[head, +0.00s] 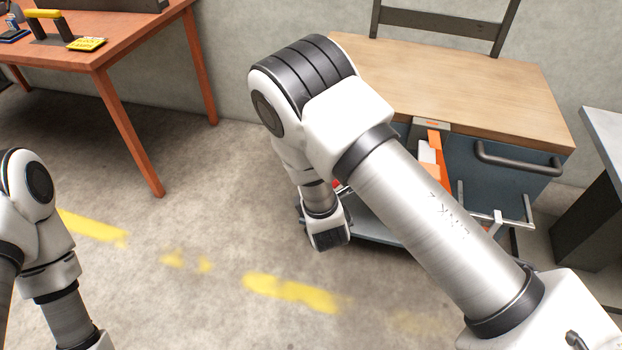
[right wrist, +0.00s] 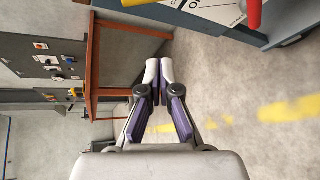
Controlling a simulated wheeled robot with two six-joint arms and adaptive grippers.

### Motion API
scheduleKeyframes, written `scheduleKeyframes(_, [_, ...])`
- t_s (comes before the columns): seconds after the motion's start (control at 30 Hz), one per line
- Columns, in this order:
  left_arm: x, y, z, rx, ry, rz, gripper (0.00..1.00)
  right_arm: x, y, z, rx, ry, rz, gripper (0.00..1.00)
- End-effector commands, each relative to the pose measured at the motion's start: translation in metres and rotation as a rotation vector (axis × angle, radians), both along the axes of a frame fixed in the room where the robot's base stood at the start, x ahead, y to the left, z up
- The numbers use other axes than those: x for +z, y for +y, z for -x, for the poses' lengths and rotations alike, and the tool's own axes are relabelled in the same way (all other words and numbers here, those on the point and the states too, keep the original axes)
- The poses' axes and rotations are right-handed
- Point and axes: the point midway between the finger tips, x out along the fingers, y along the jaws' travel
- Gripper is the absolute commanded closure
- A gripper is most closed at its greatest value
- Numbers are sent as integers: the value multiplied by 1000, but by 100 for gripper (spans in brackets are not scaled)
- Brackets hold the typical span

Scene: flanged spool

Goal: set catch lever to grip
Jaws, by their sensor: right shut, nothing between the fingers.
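In the right wrist view, a red rounded part (right wrist: 253,14) and a yellow bar (right wrist: 222,2) stand by a white panel with lettering (right wrist: 205,8) at the top edge. I cannot tell whether either is the catch lever. My right gripper (right wrist: 159,70) is shut and empty, with its fingers apart from these parts. In the head view my right arm crosses the scene and hides much of the unit under the wooden top. My left arm shows at the left edge, its gripper out of frame.
A wooden-topped bench (head: 455,85) with a blue drawer front (head: 490,175) and dark handle (head: 515,160) stands at right. An orange part (head: 436,150) is beside the drawer. A red-brown table (head: 125,50) stands at left. The floor with yellow markings (head: 290,290) between is clear.

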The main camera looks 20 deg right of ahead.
Motion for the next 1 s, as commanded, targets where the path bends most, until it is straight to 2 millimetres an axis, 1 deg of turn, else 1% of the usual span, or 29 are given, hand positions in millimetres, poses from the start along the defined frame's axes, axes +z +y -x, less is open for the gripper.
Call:
scheduleKeyframes(0.03, [-15,0,0,0,-1,0,60,-6,5,-6,17,-28,46,100])
scheduleKeyframes(0.1, [-14,0,0,0,-1,0,60,1,8,-10,31,-50,88,100])
scheduleKeyframes(0.2, [-11,0,-1,0,-2,0,60,6,8,-10,34,-53,98,100])
scheduleKeyframes(0.4, [-10,0,-1,0,-2,0,60,5,8,-10,32,-49,94,100])
scheduleKeyframes(0.53, [-13,0,-1,0,-1,0,60,1,6,-18,31,-47,93,100])
scheduleKeyframes(0.67, [-17,0,0,0,-1,0,60,-5,3,-38,31,-48,92,100])
scheduleKeyframes(1.0, [-32,0,0,0,-1,0,60,-25,-6,-109,30,-48,92,100])
